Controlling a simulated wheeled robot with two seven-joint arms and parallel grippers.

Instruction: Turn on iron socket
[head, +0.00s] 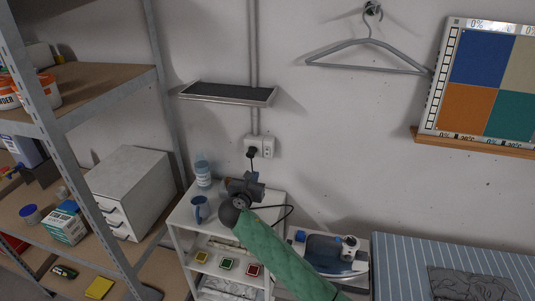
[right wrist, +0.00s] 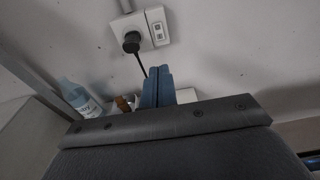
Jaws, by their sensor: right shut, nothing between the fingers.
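The white wall socket (head: 261,146) is on the wall above the small white shelf unit. It shows large in the right wrist view (right wrist: 124,27), tilted there. A black plug (right wrist: 131,43) sits in its left part, with a dark cord hanging down. A small switch panel (right wrist: 157,27) is on its right part; its on or off state is too small to tell. My right gripper (head: 252,176) is just below the socket, in front of the wall. Its blue fingertips (right wrist: 159,72) are together and empty, apart from the plug and switch in the picture.
A blue bottle (head: 203,172) and a blue mug (head: 199,208) stand on the white shelf unit (head: 181,220), left of my gripper. A dark wall shelf (head: 228,93) is above the socket. A blue-and-white appliance (head: 335,252) is at lower right, beside a striped ironing surface (head: 410,262).

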